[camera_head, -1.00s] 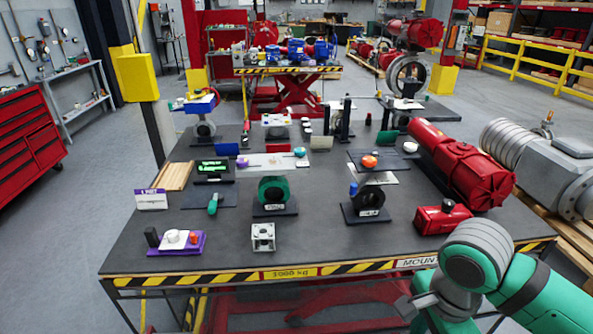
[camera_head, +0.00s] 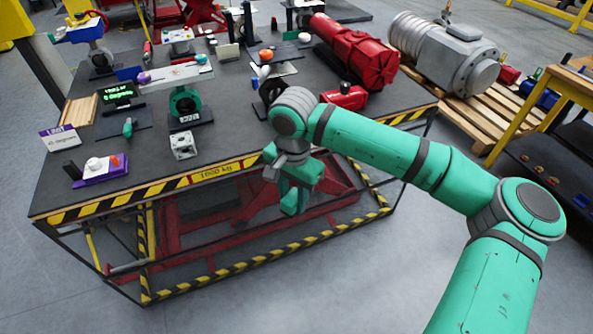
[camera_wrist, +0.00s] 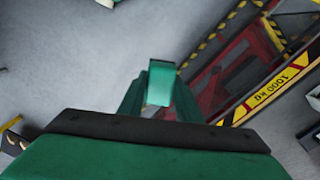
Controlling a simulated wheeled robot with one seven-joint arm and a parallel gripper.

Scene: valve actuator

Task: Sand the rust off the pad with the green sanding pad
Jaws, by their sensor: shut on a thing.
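My gripper (camera_head: 291,198) hangs pointing down just off the front edge of the table, above the floor. In the wrist view, its fingers (camera_wrist: 160,98) are shut on a green block, which looks like the green sanding pad (camera_wrist: 160,83). The pad's underside is hidden. I cannot make out a rusty patch in either view. Dark plates and mats lie on the worktable (camera_head: 95,185), but I cannot tell which surface is the rusted pad.
Floor in front is clear.

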